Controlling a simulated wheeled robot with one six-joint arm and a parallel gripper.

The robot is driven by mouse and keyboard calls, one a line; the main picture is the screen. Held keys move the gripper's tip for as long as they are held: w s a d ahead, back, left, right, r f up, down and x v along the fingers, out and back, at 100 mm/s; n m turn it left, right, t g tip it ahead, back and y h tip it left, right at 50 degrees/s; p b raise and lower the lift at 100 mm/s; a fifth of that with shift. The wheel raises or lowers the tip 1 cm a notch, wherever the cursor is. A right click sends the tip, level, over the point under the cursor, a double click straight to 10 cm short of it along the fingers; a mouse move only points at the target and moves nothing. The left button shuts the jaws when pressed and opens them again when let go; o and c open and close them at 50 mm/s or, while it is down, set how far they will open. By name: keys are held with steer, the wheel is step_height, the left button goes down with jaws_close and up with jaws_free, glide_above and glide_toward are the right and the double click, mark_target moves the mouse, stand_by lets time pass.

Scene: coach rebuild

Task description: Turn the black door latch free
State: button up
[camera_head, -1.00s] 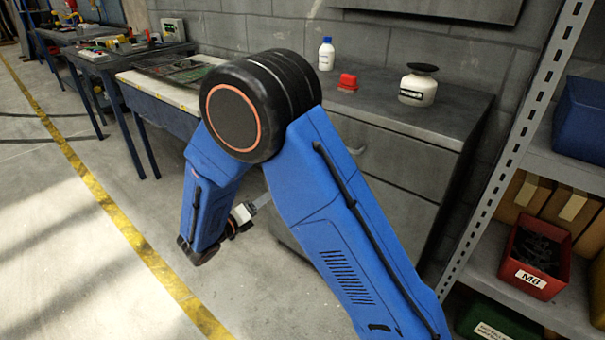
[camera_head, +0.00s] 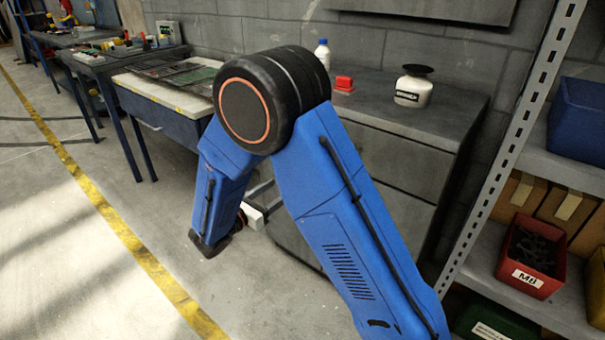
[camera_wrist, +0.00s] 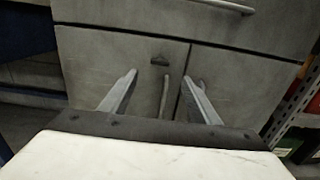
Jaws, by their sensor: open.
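The black latch (camera_wrist: 160,61) is a small dark piece near the top of the left door (camera_wrist: 95,75) of a grey cabinet, in the wrist view. It is close to the seam between the two doors. A pale upright handle (camera_wrist: 165,97) is below it. My gripper (camera_wrist: 161,79) is open, its two fingers spread either side of the latch and handle in the picture. I cannot tell how far the fingertips are from the door. In the head view my arm hides the latch and most of the gripper.
The grey cabinet (camera_head: 388,158) carries a white bottle (camera_head: 322,52), a red object (camera_head: 344,84) and a white container with a black top (camera_head: 413,88). A shelving rack (camera_head: 520,130) with bins stands close on the right. Open floor (camera_head: 60,230) lies to the left.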

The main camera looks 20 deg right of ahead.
steer(key=x, duration=1.3)
steer(key=shift+w, duration=0.1)
steer(key=c, duration=1.1)
